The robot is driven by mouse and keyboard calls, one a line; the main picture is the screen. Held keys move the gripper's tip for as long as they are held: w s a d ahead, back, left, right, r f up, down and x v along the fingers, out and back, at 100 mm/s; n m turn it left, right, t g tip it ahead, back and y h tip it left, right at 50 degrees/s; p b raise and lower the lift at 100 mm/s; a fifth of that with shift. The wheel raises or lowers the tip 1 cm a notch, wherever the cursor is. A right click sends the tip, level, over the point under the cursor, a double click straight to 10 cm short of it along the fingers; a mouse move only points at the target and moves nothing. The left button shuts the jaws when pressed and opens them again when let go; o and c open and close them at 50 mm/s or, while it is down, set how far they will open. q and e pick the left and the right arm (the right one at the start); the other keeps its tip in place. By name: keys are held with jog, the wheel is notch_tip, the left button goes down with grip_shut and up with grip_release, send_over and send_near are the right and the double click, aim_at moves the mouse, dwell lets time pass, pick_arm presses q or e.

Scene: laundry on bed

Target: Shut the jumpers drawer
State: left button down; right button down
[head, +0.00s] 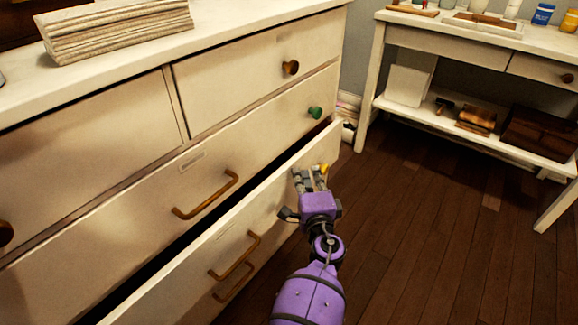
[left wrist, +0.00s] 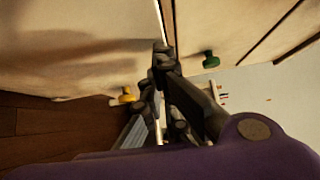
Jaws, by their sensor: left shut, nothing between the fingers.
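A white dresser (head: 110,115) fills the left of the head view. One low drawer (head: 265,205) stands out from it, with a dark gap along its top edge. I take it as the jumpers drawer; no readable label shows. My right gripper is not in view.
The drawer above has a bronze handle (head: 206,195) and a green knob (head: 315,112), and looks closed. Folded cloth (head: 115,30) lies on the dresser top. A white side table (head: 440,38) stands at the back right. The wooden floor (head: 410,230) between is clear.

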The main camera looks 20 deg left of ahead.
aim_at(290, 169)
pick_arm(q)
jog(key=shift+r, duration=0.1)
jog(key=shift+w, duration=0.1)
jog(key=a, duration=0.1)
jog(key=w+a, duration=0.1)
jog(key=a, duration=0.3)
jog(key=shift+w, duration=0.3)
jog(key=shift+a, duration=0.1)
